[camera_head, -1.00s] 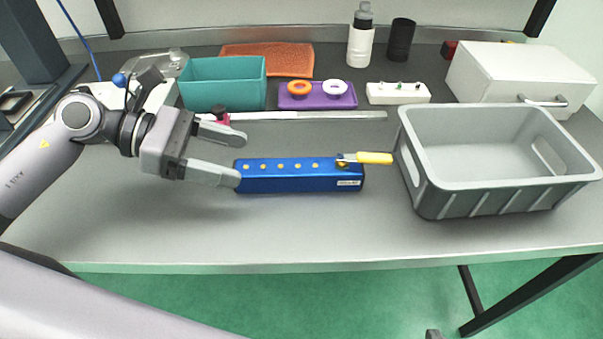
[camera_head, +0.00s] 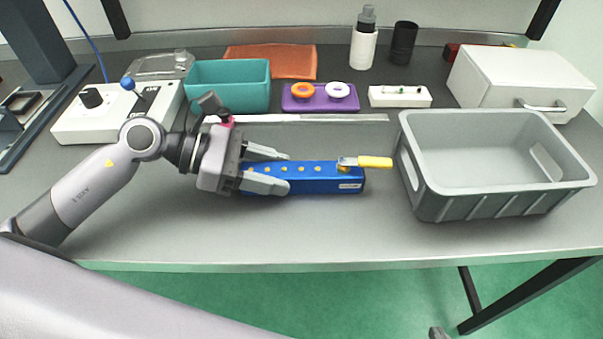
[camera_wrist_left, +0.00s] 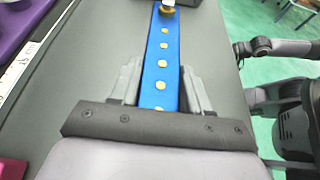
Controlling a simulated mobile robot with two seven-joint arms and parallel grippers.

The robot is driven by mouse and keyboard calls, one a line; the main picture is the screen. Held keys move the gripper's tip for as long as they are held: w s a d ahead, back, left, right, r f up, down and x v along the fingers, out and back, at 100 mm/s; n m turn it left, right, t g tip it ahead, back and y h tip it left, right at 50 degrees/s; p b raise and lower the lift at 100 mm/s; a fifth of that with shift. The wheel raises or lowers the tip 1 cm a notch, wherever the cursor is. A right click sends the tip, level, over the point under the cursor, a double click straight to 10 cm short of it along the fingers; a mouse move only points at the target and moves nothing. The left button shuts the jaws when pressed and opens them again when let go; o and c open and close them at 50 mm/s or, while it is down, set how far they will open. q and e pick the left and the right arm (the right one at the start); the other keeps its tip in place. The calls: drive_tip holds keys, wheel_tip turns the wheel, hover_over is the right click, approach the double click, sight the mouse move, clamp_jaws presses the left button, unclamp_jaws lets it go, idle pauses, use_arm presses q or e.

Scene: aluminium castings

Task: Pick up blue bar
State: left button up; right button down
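The blue bar (camera_head: 318,185) lies flat on the grey table, with a row of brass-coloured dots along its top. A yellow-handled part (camera_head: 373,162) sits on its right end. My left gripper (camera_head: 277,171) is at the bar's left end, its two fingers spread on either side. The wrist view shows the blue bar (camera_wrist_left: 171,52) running lengthwise between the fingers of my left gripper (camera_wrist_left: 160,80). The gaps beside the bar look narrow; I cannot tell whether either finger touches it. I cannot make out my right gripper.
A grey crate (camera_head: 470,205) stands close to the bar's right end. Behind the bar are a pale strip (camera_head: 330,118), a teal bin (camera_head: 228,92), a purple tray (camera_head: 320,104) and a white block (camera_head: 400,97). The table in front of the bar is clear.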

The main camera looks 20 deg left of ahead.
use_arm(q)
drive_tip(key=c, duration=0.5)
drive_tip(key=shift+c, duration=0.8)
drive_tip(key=shift+r, duration=0.15)
